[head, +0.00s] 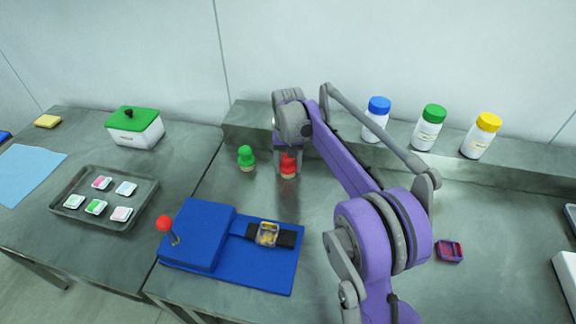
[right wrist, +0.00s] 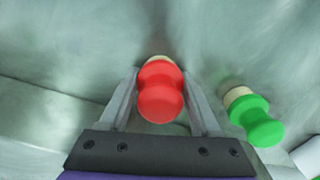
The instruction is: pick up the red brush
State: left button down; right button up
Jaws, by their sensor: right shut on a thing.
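The red brush (head: 288,168) stands upright on the grey table in the head view, with a red knobbed handle and a pale base. My right gripper (head: 287,160) is around it from above and behind, shut on it. In the right wrist view the red brush (right wrist: 161,92) sits between the two fingers of my right gripper (right wrist: 162,95). Whether its base touches the table is hard to tell. My left gripper is not in view.
A green brush (head: 246,157) stands just left of the red one. A blue device (head: 205,235) with a red-knobbed lever is in front. Bottles with blue, green and yellow caps (head: 430,128) stand on the back ledge. A tray (head: 138,215) lies left. Open table lies between.

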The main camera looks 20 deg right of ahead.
jog(key=shift+c, duration=0.6)
notch_tip(320, 180, up, 10)
jog(key=shift+p, duration=0.55)
